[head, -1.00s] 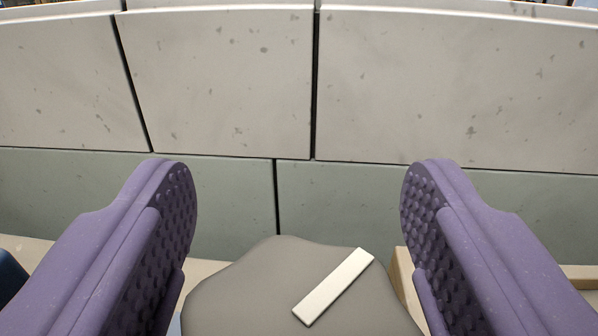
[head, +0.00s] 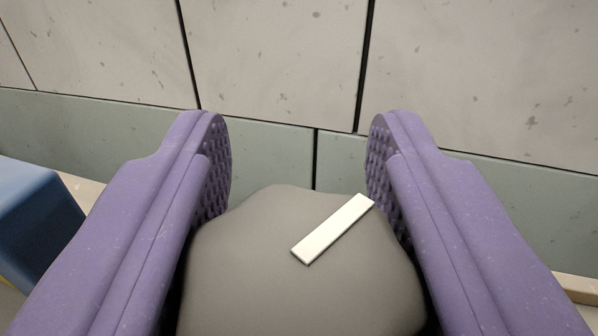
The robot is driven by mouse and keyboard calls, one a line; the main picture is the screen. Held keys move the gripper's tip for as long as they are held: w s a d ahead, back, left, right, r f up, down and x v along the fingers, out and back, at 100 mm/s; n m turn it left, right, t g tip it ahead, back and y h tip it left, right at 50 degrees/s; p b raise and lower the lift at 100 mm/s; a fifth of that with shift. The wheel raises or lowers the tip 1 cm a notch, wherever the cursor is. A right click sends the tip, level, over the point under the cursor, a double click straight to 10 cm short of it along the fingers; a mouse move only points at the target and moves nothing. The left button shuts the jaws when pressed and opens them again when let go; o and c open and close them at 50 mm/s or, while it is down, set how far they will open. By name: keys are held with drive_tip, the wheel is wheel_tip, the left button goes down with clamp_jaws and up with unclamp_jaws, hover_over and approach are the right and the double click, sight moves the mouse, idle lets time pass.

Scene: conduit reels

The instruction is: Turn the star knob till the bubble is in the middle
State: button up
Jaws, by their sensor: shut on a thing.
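The star knob (head: 270,270) is a grey, rounded, lobed piece at the bottom middle of the head view. A white bar mark (head: 333,229) lies slantwise across its top, from lower left to upper right. My gripper (head: 298,155) has two purple fingers with studded inner pads, one on each side of the knob. It is shut on the knob, and the fingertips reach past its far edge. The knob's lower part is cut off by the frame. The bubble is not in view.
A blue block-shaped thing (head: 35,220) stands at the left, beside my left finger. A tan ledge edge (head: 580,290) shows at the lower right. A wall of pale and grey-green panels (head: 270,60) fills the background.

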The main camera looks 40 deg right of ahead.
drive_tip(key=n+t+y, duration=0.1)
drive_tip(key=y, duration=0.1)
drive_tip(key=n+t+y+p, duration=0.1)
drive_tip(key=n+y, duration=0.1)
drive_tip(key=n+t+y, duration=0.2)
drive_tip(key=y, duration=0.1)
drive_tip(key=shift+w+a+p, duration=0.1)
drive_tip(key=shift+a+p, duration=0.25)
drive_tip(key=shift+p, duration=0.05)
drive_tip(key=shift+w+a+n+t+y+p, duration=0.1)
drive_tip(key=shift+a+n+t+y+p, duration=0.1)
drive_tip(key=shift+n+y, duration=1.25)
drive_tip(key=shift+a+n+t+y+p, duration=0.15)
drive_tip(key=shift+n+y, duration=0.7)
drive_tip(key=shift+y, duration=1.1)
drive_tip(key=o, duration=1.1)
drive_tip(key=shift+c, duration=0.2)
